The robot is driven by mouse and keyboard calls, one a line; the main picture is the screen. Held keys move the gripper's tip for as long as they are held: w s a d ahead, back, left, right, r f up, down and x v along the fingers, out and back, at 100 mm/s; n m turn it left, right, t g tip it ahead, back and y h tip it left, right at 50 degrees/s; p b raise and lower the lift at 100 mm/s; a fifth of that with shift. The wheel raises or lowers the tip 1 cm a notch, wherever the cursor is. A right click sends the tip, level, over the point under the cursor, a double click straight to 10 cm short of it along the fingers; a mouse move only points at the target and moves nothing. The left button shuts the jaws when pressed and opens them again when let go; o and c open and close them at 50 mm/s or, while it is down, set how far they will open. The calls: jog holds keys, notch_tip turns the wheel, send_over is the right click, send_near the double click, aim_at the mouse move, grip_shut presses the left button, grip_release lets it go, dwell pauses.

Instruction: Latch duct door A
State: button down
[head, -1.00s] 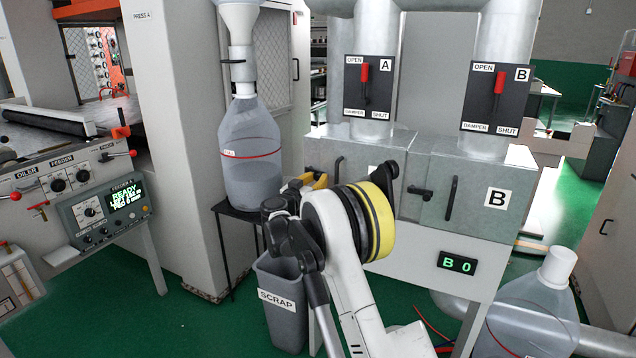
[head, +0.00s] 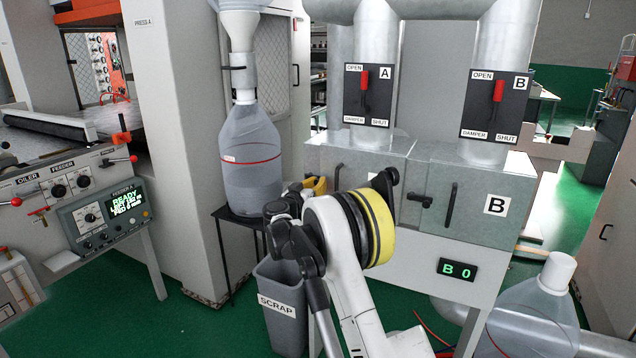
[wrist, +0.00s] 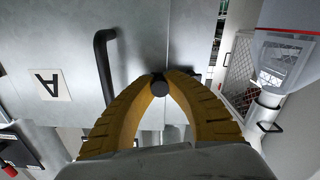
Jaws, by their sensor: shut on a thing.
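Duct door A (wrist: 60,35) is a grey metal panel that fills the upper left of the wrist view, with an inverted A label (wrist: 48,85) and a black bar handle (wrist: 103,62). My gripper (wrist: 160,83) has its yellow fingers shut on a small black latch knob (wrist: 159,88) beside the door's edge. The rest of the latch is mostly hidden, so its angle is unclear. In the head view, door A (head: 352,160) looks flush with its box, though my wrist covers part of it. Yellow of my gripper (head: 316,185) shows left of it.
Door B (head: 470,205) is to the right with its own black latch (head: 419,199) and handle (head: 450,205). A large bottle (head: 250,160) on a black stand and a scrap bin (head: 282,305) stand close to my arm. Damper panels A (head: 380,95) and B (head: 512,105) are above.

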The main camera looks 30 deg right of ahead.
jog(key=c, duration=1.7)
grip_release()
jog(key=shift+o, duration=0.2)
jog(key=shift+s+a, duration=0.1)
jog(key=v, duration=1.1)
jog(key=shift+s+a, duration=0.3)
